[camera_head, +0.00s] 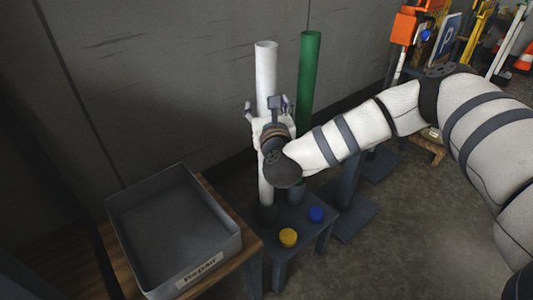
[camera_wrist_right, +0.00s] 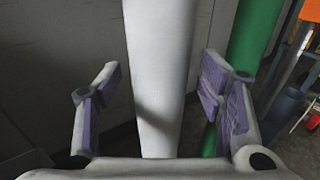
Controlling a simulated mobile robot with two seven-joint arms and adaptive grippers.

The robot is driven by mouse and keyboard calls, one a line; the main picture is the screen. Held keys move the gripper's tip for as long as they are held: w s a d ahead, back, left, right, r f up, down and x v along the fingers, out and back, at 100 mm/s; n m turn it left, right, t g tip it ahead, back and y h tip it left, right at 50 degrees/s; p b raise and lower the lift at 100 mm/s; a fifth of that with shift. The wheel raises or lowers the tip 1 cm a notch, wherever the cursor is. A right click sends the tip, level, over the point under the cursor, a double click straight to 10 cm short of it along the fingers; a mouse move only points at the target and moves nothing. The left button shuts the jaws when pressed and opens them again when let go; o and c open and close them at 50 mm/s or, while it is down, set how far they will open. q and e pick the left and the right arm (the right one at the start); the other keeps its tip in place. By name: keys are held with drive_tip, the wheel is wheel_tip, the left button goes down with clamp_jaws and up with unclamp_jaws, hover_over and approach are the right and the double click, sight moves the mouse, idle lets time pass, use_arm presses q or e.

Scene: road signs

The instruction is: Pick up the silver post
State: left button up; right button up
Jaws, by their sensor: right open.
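The silver post (camera_head: 266,70) stands upright beside the grey wall in the head view. It is a pale, smooth cylinder, and my right gripper hides part of its middle. My right gripper (camera_head: 268,106) is at the post, with a finger showing on each side of it. In the right wrist view the post (camera_wrist_right: 158,50) runs between the open fingers of the gripper (camera_wrist_right: 160,80). A gap shows on both sides, wider at the left finger. My left gripper is not in view.
A green post (camera_head: 309,70) stands close on the right. A small dark stand (camera_head: 300,232) below carries a yellow cap (camera_head: 288,237) and a blue cap (camera_head: 316,214). A grey bin (camera_head: 125,232) sits on a wooden table at left. Signs and tools stand at the back right.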

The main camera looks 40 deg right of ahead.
sight(267, 44)
drive_tip(key=shift+w+d, duration=0.15)
drive_tip(key=shift+w, duration=0.15)
clamp_jaws()
wheel_tip(267, 44, up, 18)
drive_tip(key=shift+r+p, duration=0.1)
drive_tip(key=shift+p, duration=1.05)
